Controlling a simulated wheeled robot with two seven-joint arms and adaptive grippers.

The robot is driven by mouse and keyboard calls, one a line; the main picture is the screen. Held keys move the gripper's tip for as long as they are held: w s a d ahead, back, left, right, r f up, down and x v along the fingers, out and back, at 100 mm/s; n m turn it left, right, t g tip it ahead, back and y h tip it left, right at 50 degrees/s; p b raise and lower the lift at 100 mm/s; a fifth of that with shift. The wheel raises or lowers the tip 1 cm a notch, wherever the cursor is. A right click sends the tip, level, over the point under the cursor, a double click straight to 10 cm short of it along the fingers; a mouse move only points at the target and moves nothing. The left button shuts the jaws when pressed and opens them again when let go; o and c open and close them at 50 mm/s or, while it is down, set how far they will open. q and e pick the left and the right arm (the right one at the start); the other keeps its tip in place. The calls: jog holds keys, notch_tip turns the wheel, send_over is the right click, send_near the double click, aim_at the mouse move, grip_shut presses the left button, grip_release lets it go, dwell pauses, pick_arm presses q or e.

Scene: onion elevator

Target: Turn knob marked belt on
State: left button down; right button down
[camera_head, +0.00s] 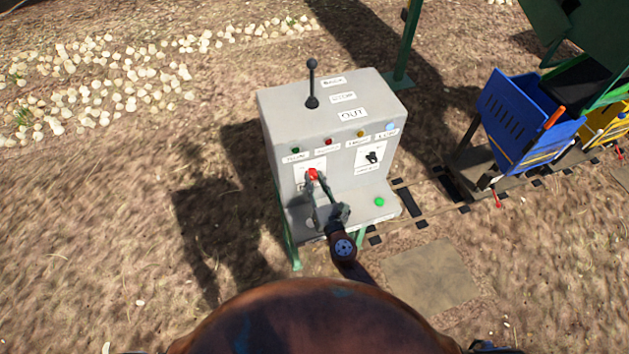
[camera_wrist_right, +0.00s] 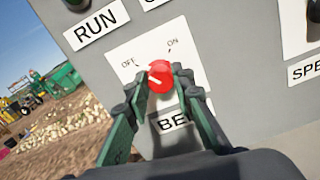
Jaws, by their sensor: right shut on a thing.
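The red belt knob (camera_head: 312,173) is on the front face of the grey control box (camera_head: 280,120). In the right wrist view the knob (camera_wrist_right: 160,75) sits on a white plate marked OFF at left and ON at upper right. A pale line shows on the knob; I cannot tell surely which mark it points to. The label below reads "BE", the rest hidden by a finger. My right gripper (camera_head: 315,181) is shut on the knob, with its fingertips (camera_wrist_right: 161,82) on either side of it. My left gripper is not in view.
A black lever (camera_head: 311,85) stands on top of the box. A black speed switch (camera_head: 373,156) is right of the knob, and a green button (camera_head: 379,202) is on the lower ledge. A blue bin (camera_head: 525,120) stands at right by rails. Onions (camera_head: 100,75) lie at upper left.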

jog(key=m+b, duration=0.1)
jog(key=m, duration=0.3)
jog(key=shift+f+b, duration=0.1)
jog(key=shift+b, duration=0.25)
jog(key=m+b, duration=0.1)
jog(key=m, duration=0.3)
jog(key=shift+d, duration=0.1)
jog(key=m, duration=0.3)
jog(key=shift+m+b, duration=0.4)
jog(key=shift+f+m, duration=0.1)
jog(key=shift+m, duration=1.9)
jog(key=c, duration=1.7)
grip_release()
jog(key=shift+o, duration=0.2)
